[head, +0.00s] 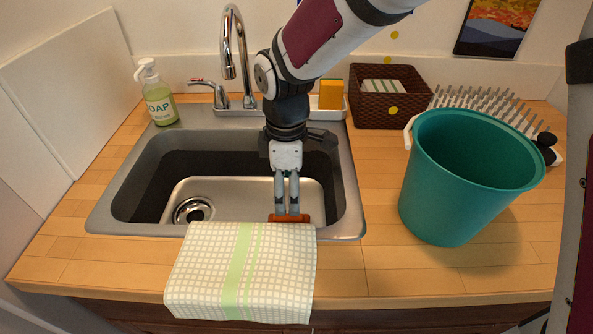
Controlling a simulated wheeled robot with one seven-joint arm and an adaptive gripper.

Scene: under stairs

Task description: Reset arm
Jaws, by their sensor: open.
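My arm comes down from the top of the head view, and my gripper (287,211) points down over the front of the sink (348,200). Its two fingers are a little apart, with a gap between them. A small reddish-brown bar (300,218) lies just below the fingertips at the sink's front edge. I cannot tell whether the fingers touch it. A checked cloth (205,265) with green stripes hangs over the counter's front edge, directly in front of the gripper.
A large teal bucket (450,200) stands to the right, with a drying rack (475,98) behind it. A brown basket (385,112) and yellow sponge (330,94) stand at the back. The faucet (228,70) and soap bottle (159,103) are left of my arm.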

